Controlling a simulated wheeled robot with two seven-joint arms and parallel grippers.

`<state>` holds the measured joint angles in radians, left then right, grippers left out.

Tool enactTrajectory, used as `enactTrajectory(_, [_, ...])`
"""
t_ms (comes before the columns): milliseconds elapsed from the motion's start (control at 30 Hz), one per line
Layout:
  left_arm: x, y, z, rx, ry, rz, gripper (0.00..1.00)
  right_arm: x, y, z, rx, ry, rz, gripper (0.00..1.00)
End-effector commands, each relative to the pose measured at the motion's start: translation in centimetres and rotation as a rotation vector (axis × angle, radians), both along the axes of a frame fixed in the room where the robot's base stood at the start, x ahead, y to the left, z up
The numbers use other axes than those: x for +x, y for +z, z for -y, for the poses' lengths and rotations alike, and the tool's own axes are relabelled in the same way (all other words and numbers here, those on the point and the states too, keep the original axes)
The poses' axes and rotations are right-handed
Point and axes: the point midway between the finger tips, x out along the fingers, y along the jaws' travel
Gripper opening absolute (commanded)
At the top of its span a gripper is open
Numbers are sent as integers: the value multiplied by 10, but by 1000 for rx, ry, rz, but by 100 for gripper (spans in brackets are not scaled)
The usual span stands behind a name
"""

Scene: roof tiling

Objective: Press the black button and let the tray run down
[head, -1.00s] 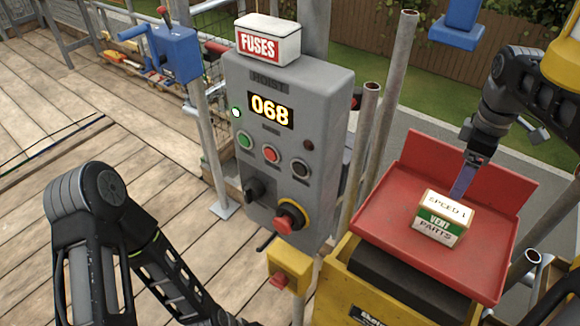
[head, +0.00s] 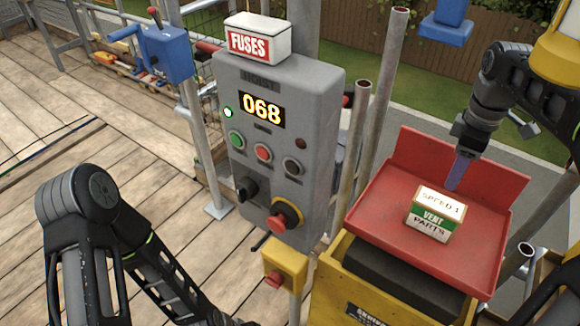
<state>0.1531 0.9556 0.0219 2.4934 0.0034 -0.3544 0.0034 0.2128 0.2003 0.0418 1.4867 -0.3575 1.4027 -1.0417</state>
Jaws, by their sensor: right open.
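The black button (head: 293,166) sits on the grey hoist panel (head: 318,110), to the right of a green button (head: 236,139) and a red button (head: 263,153). Nothing touches it. The red tray (head: 385,212) is at the right, above a yellow housing, and carries a small vent parts box (head: 430,226). My right gripper (head: 453,186) is open, its purple fingers pointing down just behind the box over the tray. I cannot tell whether they touch it. My left arm enters at lower left; its gripper is out of the picture.
The panel display (head: 262,109) reads 068 beside a lit green lamp. A fuses box (head: 257,40) stands on the panel. A black knob and a red emergency stop (head: 285,216) sit below the buttons. Grey poles (head: 378,110) rise between panel and tray.

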Motion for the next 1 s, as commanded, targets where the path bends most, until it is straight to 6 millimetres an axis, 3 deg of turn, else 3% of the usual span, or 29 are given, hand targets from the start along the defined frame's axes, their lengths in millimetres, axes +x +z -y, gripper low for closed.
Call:
enactTrajectory(533, [0, 0, 0, 0, 0, 0, 58, 0, 0, 0, 0, 0, 0, 0])
enactTrajectory(1000, [0, 0, 0, 0, 0, 0, 58, 0, 0, 0, 0, 0, 0, 0])
